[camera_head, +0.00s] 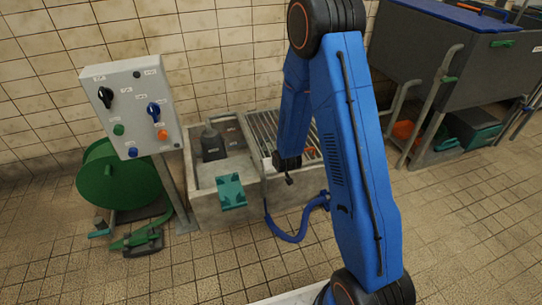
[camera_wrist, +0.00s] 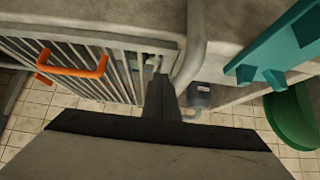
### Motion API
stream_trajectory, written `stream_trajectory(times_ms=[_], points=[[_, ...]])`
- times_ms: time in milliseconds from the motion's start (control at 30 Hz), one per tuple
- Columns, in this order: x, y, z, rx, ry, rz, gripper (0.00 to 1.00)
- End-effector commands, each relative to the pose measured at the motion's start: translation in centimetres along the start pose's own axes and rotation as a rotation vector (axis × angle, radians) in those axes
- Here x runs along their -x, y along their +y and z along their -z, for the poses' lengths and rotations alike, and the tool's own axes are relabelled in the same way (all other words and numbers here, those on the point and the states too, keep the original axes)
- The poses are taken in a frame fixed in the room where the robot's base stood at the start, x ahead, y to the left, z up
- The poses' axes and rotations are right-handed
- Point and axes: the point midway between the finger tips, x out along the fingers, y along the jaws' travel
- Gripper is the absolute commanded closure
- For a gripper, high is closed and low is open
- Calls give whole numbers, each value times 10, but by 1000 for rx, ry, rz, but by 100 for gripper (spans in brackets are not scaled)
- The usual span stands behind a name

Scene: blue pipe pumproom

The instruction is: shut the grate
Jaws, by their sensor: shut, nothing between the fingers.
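The grate (camera_head: 262,128) is a panel of pale parallel bars at the right part of the concrete basin, partly hidden by my arm. My gripper (camera_head: 289,181) is shut and empty, in front of the grate and left of the handle in the head view. In the wrist view the dark fingers (camera_wrist: 160,90) point towards the grate's right end.
The concrete basin (camera_head: 204,208) holds a dark canister (camera_head: 212,145), with a teal piece (camera_head: 231,191) on its front. A control panel (camera_head: 131,105) and a green reel (camera_head: 112,180) stand left. A blue hose (camera_head: 290,238) hangs in front. A grey tank (camera_head: 425,50) stands right. Front floor is clear.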

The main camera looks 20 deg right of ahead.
Motion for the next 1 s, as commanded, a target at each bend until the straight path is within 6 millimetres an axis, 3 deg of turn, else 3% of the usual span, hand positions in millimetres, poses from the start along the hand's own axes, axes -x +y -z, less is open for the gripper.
stream_trajectory(times_ms=[233, 767, 1000], points=[[-8, 0, -13, 0, -1, 0, 100], [-9, 0, -15, 0, 0, 0, 100], [7, 0, -14, 0, 2, 1, 100]])
